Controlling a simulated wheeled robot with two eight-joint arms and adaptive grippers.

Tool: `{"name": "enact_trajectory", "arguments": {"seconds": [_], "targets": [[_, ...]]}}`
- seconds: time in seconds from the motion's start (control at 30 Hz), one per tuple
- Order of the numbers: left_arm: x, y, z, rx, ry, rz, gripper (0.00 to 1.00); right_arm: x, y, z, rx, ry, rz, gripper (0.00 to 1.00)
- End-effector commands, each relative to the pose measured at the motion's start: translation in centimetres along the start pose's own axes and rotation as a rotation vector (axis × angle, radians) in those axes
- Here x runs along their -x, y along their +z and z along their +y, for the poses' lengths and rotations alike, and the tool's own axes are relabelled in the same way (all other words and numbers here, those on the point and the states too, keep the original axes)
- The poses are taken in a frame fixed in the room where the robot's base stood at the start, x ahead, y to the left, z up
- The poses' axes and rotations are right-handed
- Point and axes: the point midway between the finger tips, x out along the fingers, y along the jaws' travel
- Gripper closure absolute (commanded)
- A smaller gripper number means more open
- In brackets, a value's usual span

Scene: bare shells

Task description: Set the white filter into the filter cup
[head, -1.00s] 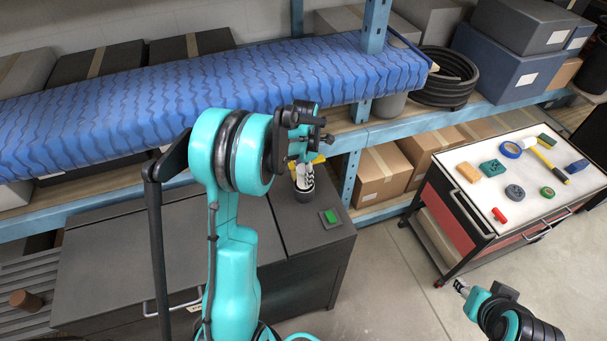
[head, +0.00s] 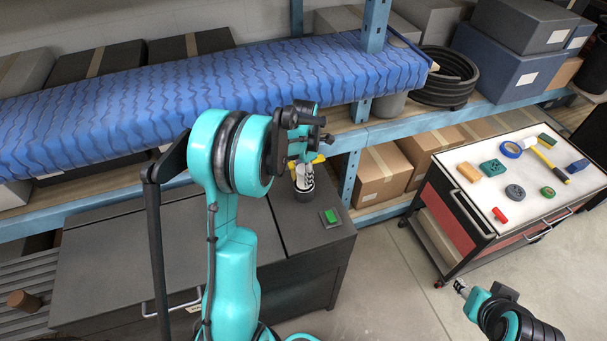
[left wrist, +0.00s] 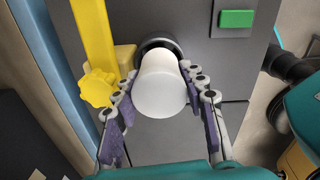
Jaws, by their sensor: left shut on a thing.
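In the head view the dark cup (head: 304,195) stands on the grey cabinet, right below my left gripper (head: 304,175). I cannot tell how far the filter is inside the cup. My right gripper (head: 461,287) is over the floor, away from the cup; its jaws are too small to read.
A yellow post (left wrist: 92,35) with a yellow knob (left wrist: 98,88) stands close left of the cup. A green button (head: 330,216) is on the cabinet top (head: 290,225). A blue-covered shelf (head: 220,85) runs behind. A trolley (head: 475,170) with several small items stands at right.

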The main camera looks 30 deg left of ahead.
Motion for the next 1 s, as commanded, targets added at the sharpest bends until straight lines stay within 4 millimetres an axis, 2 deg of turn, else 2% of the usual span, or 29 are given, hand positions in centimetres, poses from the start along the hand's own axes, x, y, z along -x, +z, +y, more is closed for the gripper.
{"name": "enact_trajectory", "arguments": {"seconds": [1.0], "targets": [[-2.0, 0.0, 0.0, 0.0, 0.0, 0.0, 0.88, -1.4, 1.0, 0.0, 0.0, 0.0, 0.0, 0.6]]}}
